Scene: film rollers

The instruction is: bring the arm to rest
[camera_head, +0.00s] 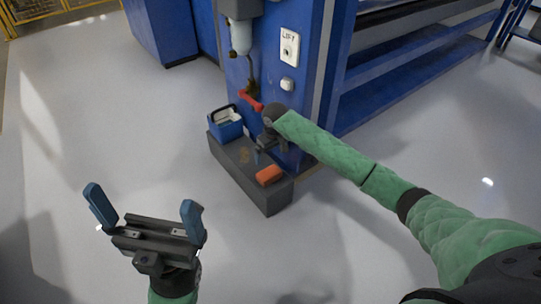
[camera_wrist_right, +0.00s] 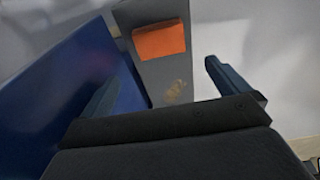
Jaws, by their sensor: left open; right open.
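My left gripper (camera_head: 147,218) is at the lower left of the head view, its two blue fingers spread wide, with nothing between them. It is over open floor. My right arm, in a green sleeve, reaches from the lower right to the blue machine. My right gripper (camera_head: 268,152) is at the machine's front, above the grey step, partly hidden by its own wrist. In the right wrist view its two fingers (camera_wrist_right: 162,90) stand apart with nothing held between them. The orange block (camera_wrist_right: 160,41) lies on the grey step beyond the fingers.
The blue machine (camera_head: 272,45) has a LIFT switch plate (camera_head: 289,48) and a red-handled valve (camera_head: 250,99). The grey step (camera_head: 246,178) carries a blue box (camera_head: 225,124) and an orange block (camera_head: 269,175). Floor to the left is clear.

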